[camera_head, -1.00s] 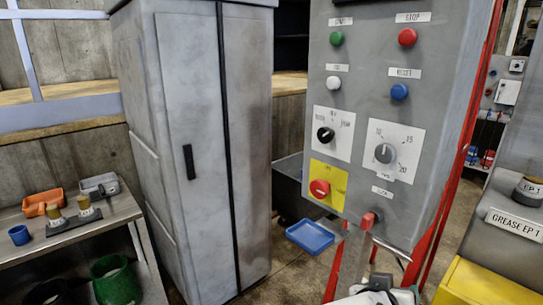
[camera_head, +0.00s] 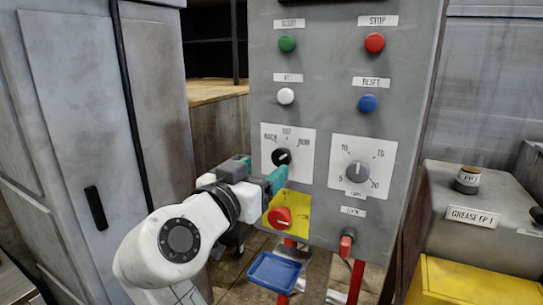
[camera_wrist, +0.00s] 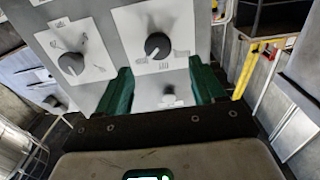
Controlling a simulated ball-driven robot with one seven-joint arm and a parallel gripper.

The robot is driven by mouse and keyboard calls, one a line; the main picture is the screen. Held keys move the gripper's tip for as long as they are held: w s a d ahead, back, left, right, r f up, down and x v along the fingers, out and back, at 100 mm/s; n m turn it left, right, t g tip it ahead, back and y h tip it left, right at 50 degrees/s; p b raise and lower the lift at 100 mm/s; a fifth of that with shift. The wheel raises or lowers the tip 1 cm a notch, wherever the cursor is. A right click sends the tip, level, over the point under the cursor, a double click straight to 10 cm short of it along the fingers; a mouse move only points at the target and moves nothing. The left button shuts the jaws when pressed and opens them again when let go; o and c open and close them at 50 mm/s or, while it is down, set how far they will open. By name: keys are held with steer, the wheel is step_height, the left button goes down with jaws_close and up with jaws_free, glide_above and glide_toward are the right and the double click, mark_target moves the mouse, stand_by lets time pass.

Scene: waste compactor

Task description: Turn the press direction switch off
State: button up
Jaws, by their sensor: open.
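The press direction switch is a black rotary knob (camera_head: 281,157) on a white plate of the grey control panel, with labels at left, top and right. Its white mark appears turned toward the right-hand label, away from the top one. My gripper (camera_head: 277,180) has teal fingers and is just below the knob in the head view, in front of the panel. In the wrist view, which looks upside down, the knob (camera_wrist: 158,46) lies ahead of the space between the spread fingers (camera_wrist: 162,84). The fingers are empty and appear apart from the knob.
A grey dial (camera_head: 357,172) is right of the switch. A red emergency button (camera_head: 280,217) on a yellow plate is below it. Green (camera_head: 287,43), red (camera_head: 375,42), white (camera_head: 286,96) and blue (camera_head: 367,103) buttons are above. A red-capped lock switch (camera_head: 346,243) is lower right.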

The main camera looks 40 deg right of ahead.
mark_target(279, 157)
steer(key=p+x, duration=0.1)
steer(key=x, duration=0.5)
steer(key=shift+d, duration=0.15)
steer(key=c, duration=1)
